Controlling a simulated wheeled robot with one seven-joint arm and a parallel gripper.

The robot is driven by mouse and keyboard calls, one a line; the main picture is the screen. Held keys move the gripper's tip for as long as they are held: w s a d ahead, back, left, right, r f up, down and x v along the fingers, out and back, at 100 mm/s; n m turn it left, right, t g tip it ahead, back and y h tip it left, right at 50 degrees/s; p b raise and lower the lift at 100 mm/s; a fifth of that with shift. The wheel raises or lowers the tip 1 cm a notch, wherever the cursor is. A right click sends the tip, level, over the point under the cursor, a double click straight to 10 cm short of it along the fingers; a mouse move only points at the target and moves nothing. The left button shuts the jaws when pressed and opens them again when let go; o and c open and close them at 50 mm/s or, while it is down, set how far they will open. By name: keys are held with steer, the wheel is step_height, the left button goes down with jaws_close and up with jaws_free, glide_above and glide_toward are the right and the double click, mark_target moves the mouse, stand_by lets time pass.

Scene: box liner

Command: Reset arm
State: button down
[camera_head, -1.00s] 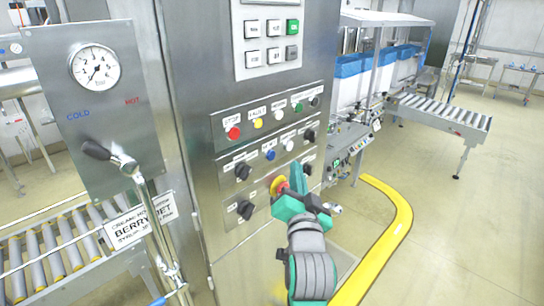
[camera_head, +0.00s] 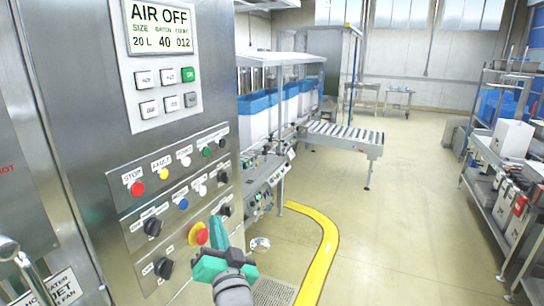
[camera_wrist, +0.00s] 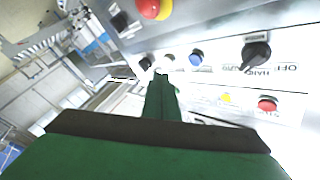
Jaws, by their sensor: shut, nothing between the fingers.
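My gripper (camera_head: 214,232) is in front of the lower part of the steel control panel (camera_head: 140,222), just right of the red emergency stop button on its yellow collar (camera_head: 199,234). Its green fingers are shut with nothing between them. In the wrist view my gripper (camera_wrist: 162,88) points along the panel face, and the emergency stop button (camera_wrist: 155,8) is at the top. I cannot tell whether the fingers touch the panel. The display above reads AIR OFF (camera_head: 158,28).
Black selector knobs (camera_head: 152,227) and coloured buttons sit on the panel. A yellow floor rail (camera_head: 325,250) curves to the right of the cabinet. A roller conveyor (camera_head: 342,137) stands behind. Shelves with boxes (camera_head: 500,160) stand at the right. The floor between is clear.

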steer(key=s+d+f+h, duration=0.2)
steer(key=s+d+f, duration=0.25)
steer(key=f, duration=0.45)
steer(key=s+d+f+h, duration=0.1)
steer(key=s+d+f, duration=0.2)
steer(key=s+f, duration=0.5)
steer(key=s+d+f+h, duration=0.2)
steer(key=s+d+f, duration=0.15)
steer(key=f, duration=0.75)
steer(key=s+d+f+n+g+h, duration=0.1)
steer(key=s+d+f, duration=0.1)
steer(key=s, duration=0.7)
steer(key=s+d+f+h, duration=0.1)
steer(key=s+d+f, duration=0.1)
steer(key=s, duration=0.7)
steer(key=s+d+f+n+g+h, duration=0.1)
steer(key=s+d+f, duration=0.1)
steer(key=s, duration=0.7)
steer(key=shift+s+d+f+n+g, duration=0.15)
steer(key=shift+s+f+n+g, duration=0.05)
steer(key=shift+f+n+g, duration=0.1)
